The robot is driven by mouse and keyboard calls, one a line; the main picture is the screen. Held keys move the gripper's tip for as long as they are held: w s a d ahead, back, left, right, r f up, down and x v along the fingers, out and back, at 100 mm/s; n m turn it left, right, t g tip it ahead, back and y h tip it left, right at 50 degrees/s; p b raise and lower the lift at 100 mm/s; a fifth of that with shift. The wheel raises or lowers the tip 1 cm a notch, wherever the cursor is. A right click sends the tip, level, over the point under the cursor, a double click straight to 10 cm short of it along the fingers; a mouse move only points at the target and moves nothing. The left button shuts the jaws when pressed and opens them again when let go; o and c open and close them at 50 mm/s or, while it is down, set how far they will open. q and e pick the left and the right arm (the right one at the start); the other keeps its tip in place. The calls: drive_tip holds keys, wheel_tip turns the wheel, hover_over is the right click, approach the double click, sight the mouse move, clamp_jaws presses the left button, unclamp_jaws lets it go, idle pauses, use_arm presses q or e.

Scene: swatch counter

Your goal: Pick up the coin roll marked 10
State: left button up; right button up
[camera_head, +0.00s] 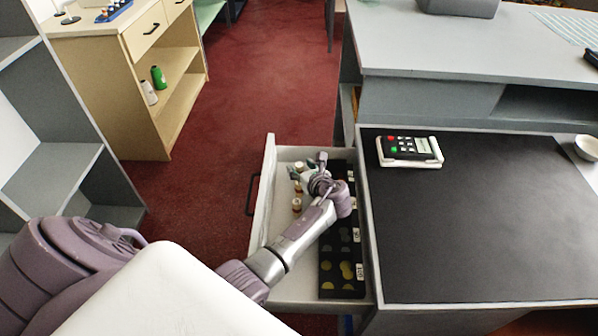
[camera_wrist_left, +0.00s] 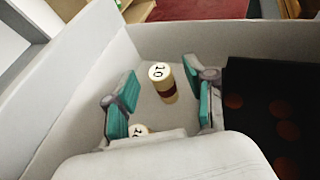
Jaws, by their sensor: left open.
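A coin roll marked 10 (camera_wrist_left: 162,84) stands upright in the drawer, cream with a dark brown band, in the left wrist view. My left gripper (camera_wrist_left: 160,97) is open, with one teal finger pad on each side of this roll and gaps between. A second roll (camera_wrist_left: 138,130) is nearer the wrist, its mark partly cut off by my gripper's body. In the head view my left gripper (camera_head: 307,168) is over the drawer, near several small rolls (camera_head: 297,204) whose marks are too small to read. My right gripper is not in view.
The open drawer (camera_head: 262,210) has pale walls close around the gripper. A black coin tray (camera_head: 328,284) with coins in compartments fills its right side. Right of it is a counter with a black mat (camera_head: 480,230) and a card terminal (camera_head: 408,150).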

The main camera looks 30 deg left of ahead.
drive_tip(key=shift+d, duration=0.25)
use_arm(q)
clamp_jaws()
drive_tip(key=shift+r, duration=0.1)
